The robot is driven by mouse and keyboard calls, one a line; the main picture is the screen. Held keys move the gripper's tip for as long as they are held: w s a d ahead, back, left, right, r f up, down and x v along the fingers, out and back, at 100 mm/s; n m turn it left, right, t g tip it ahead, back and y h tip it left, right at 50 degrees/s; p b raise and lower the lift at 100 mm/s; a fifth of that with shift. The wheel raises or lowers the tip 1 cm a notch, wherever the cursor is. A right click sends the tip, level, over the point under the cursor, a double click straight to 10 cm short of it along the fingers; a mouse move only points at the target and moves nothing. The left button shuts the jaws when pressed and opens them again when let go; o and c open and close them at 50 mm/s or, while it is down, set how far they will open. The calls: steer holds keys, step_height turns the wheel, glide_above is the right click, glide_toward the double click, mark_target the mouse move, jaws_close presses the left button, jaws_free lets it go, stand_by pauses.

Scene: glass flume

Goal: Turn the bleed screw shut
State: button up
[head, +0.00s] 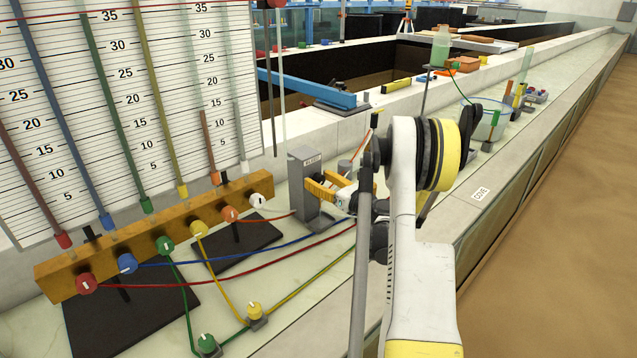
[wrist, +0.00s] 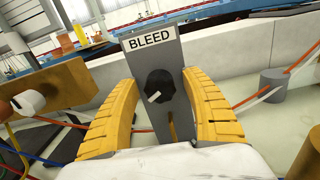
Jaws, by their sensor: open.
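The bleed screw (wrist: 158,88) is a dark round knob with a pale pointer bar, on the front of a grey upright block labelled BLEED (wrist: 150,50). In the wrist view its pointer slants toward the lower left. The grey block (head: 303,190) also shows in the head view, but the knob is hidden there. My gripper (wrist: 160,118) has two yellow ridged fingers, open, one on each side of the block and knob. The fingers look apart from the knob. In the head view my gripper (head: 325,188) is beside the block, partly hidden by my arm.
A wooden bar (head: 150,245) with several coloured knobs and tubes stands left of the block. Coloured hoses (head: 290,248) run across the pale ledge toward the block. A grey cylinder (wrist: 273,84) stands to the right in the wrist view. A low wall lies behind.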

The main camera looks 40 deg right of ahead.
steer(key=c, duration=1.2)
